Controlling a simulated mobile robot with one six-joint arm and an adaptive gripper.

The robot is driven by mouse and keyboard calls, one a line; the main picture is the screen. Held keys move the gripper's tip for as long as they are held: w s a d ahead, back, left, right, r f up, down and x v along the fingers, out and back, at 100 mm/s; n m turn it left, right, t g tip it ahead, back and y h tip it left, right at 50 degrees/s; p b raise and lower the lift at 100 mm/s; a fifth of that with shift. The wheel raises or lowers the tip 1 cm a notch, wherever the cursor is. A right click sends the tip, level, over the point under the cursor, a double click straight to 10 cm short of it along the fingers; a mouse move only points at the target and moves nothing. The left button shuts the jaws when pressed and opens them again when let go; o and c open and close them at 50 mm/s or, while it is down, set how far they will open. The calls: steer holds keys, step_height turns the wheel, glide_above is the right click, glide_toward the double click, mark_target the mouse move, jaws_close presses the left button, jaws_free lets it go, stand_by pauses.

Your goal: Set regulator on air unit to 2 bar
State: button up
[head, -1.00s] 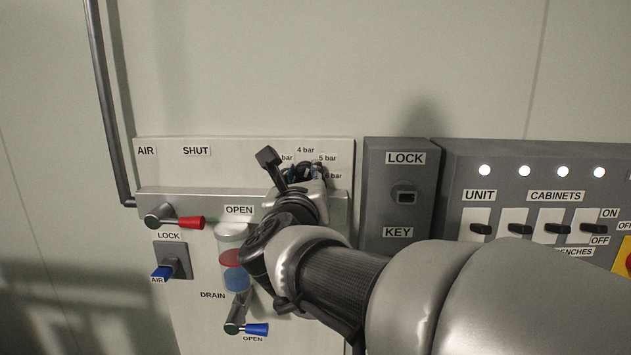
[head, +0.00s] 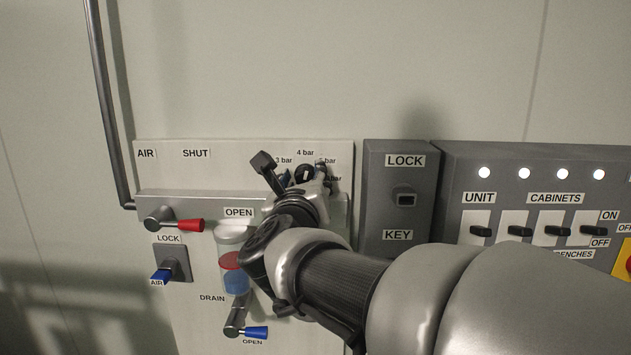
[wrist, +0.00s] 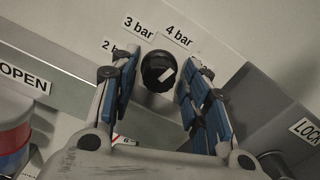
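The regulator on the air unit (head: 185,180) has a round black knob (wrist: 157,68) with a short white mark on its right part. In the head view the knob (head: 305,173) shows below the "4 bar" label. In the wrist view the "3 bar" and "4 bar" labels show above it, and the 2 bar label is partly hidden. My gripper (wrist: 160,66) is open, its blue-padded fingers on either side of the knob. Small gaps seem to show beside the knob; I cannot tell whether either finger touches it. Exactly which value the mark points at is unclear.
The red shut-off lever (head: 188,225), blue lock tab (head: 161,276), bowl (head: 233,262) and blue drain lever (head: 254,332) are left of my arm. The grey key lock box (head: 401,157) and switch panel (head: 537,165) are to the right. The wall above is clear.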

steer(key=shift+o, duration=0.3)
steer(key=s, duration=1.2)
steer(key=shift+a, duration=0.25)
